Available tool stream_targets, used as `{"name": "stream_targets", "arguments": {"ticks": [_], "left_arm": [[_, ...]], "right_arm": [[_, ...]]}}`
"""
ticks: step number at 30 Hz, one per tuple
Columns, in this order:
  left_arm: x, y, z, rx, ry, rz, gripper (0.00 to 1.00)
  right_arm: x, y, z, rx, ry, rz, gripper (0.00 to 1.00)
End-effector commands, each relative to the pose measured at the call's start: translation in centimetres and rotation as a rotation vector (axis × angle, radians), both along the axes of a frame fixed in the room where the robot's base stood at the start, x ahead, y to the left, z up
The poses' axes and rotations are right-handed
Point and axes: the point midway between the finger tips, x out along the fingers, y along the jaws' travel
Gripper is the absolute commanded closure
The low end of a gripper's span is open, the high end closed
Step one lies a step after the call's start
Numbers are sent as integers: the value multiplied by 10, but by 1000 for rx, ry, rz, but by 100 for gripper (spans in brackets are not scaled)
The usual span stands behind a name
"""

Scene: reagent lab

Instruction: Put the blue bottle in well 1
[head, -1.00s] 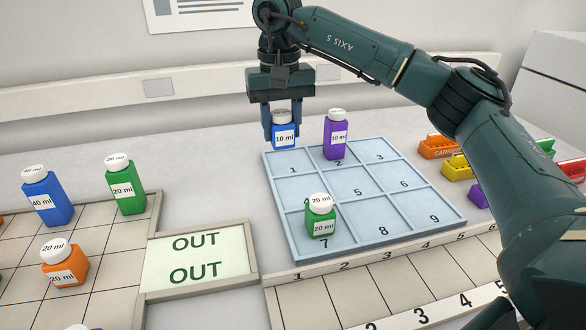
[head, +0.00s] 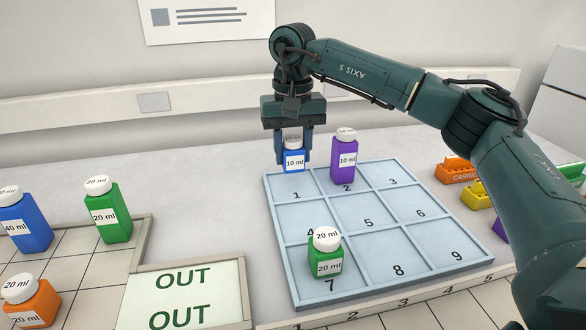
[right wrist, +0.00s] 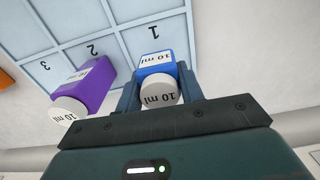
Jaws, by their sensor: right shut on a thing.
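A small blue bottle (head: 293,161) with a white cap and a 10 ml label is between the fingers of my right gripper (head: 293,148). My right gripper is shut on it, at the far edge of well 1 (head: 296,186) of the pale blue tray (head: 283,250). In the right wrist view the blue bottle (right wrist: 156,68) sits between the fingers (right wrist: 158,90), beside the number 1. Whether its base touches the tray I cannot tell. My left gripper is not in view.
A purple bottle (head: 343,160) stands in well 2, close right of the gripper. A green bottle (head: 325,257) stands in well 7. Blue (head: 24,222), green (head: 108,213) and orange (head: 31,303) bottles stand at left near the OUT plate (head: 187,283). Coloured carriers (head: 455,171) lie at right.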

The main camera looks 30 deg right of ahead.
Motion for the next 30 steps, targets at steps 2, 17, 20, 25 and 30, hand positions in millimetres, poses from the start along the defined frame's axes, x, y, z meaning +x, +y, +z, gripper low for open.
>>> {"name": "stream_targets", "arguments": {"ticks": [2,17,20,25,30], "left_arm": [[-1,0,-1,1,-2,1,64],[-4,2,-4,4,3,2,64],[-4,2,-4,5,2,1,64],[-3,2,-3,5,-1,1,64],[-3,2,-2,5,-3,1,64]], "right_arm": [[-1,-1,-15,-1,4,-1,85],[0,0,-42,-1,1,0,85],[0,0,-43,-1,0,0,58],[0,0,-43,-1,1,0,44],[0,0,-42,-1,1,0,41]]}}
